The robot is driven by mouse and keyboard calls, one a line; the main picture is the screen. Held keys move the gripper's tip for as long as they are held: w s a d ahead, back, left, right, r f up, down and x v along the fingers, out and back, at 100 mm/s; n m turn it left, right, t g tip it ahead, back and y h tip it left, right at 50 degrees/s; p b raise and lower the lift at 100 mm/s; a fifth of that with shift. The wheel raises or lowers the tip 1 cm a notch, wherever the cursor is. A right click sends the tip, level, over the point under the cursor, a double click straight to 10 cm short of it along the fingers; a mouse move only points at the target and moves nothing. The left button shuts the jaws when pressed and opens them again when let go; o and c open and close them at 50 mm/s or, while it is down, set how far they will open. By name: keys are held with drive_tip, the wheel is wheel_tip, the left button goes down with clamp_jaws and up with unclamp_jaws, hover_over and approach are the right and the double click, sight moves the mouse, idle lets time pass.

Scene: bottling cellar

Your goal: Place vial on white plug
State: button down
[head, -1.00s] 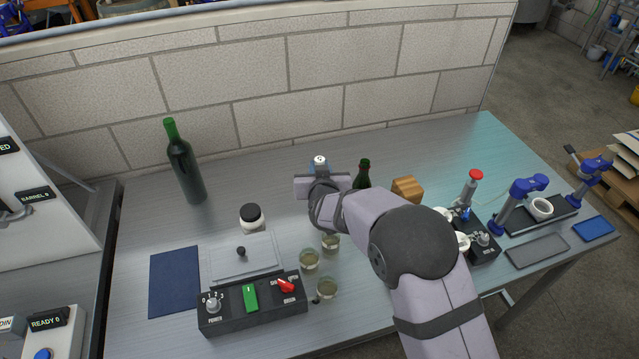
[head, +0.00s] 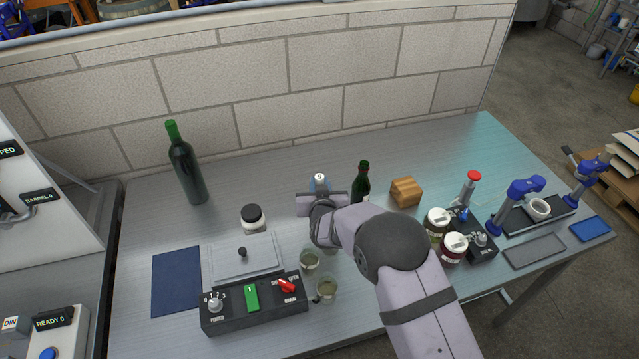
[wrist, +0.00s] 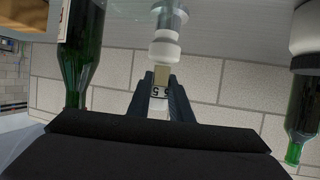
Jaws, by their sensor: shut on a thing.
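The vial (head: 319,184) shows in the head view as a small bluish clear body under a white top marked 5, just behind my gripper (head: 321,198). In the wrist view my gripper (wrist: 160,82) is shut on it. There the clear body of the vial (wrist: 170,17) runs off the upper edge, with white and tan parts and a 5 mark nearer the fingers. The vial looks upright; I cannot tell whether its base touches anything. I cannot pick out the white plug with certainty; my gripper may hide it.
A small green bottle (head: 362,180) stands close right of my gripper, with a wooden block (head: 406,192) beyond. A tall dark bottle (head: 186,170) is at left. A black-lidded jar (head: 252,217), glasses (head: 309,260) and a switch box (head: 254,303) are in front. Jars (head: 455,247) stand at right.

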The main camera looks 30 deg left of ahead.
drive_tip(key=shift+f, duration=0.15)
drive_tip(key=c, duration=1.6)
unclamp_jaws()
drive_tip(key=shift+r, duration=0.25)
drive_tip(key=shift+s+d+r, duration=0.1)
drive_tip(key=shift+s+d, duration=0.15)
drive_tip(key=shift+s, duration=0.15)
drive_tip(key=b+v, duration=0.4)
drive_tip(key=v, duration=0.7)
